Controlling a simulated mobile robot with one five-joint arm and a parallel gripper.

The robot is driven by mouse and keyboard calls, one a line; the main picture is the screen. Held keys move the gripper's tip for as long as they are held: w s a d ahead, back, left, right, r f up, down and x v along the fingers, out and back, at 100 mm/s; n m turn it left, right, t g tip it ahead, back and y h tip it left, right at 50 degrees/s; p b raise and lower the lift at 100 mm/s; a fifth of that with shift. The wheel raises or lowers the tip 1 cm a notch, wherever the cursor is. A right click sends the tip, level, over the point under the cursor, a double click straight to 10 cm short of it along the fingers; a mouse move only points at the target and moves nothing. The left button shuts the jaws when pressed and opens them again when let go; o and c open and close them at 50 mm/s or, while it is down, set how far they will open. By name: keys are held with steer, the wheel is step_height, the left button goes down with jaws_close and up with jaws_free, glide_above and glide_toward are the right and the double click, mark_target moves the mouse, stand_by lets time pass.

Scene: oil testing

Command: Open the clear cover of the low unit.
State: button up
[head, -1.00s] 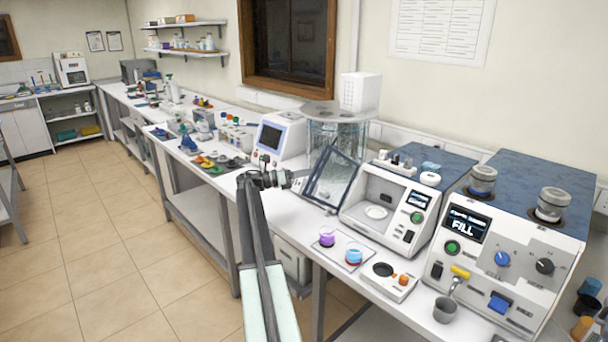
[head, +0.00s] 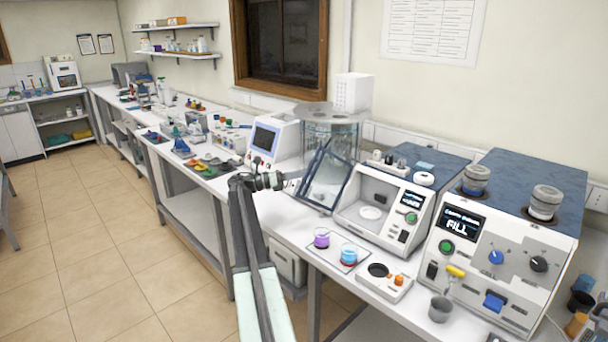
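The low unit (head: 415,199) is a white box with a blue top, on the bench right of centre in the head view. Its clear cover (head: 325,180), a dark-framed pane, stands tilted out at the unit's left side. The unit's front recess is exposed, with a round white dish (head: 371,212) inside. My gripper (head: 292,177) is just left of the cover's frame, at about mid-height. Its fingertips are small and dark here; I cannot tell whether they touch the frame or are open or shut.
A glass cylinder apparatus (head: 335,121) stands behind the cover. A screen device (head: 272,141) is to the left. A larger FILL machine (head: 505,240) is to the right. Floor left of the bench is clear.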

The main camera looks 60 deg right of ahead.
steer(key=v, duration=0.7)
steer(key=shift+b, duration=0.4)
steer(key=shift+w, duration=0.1)
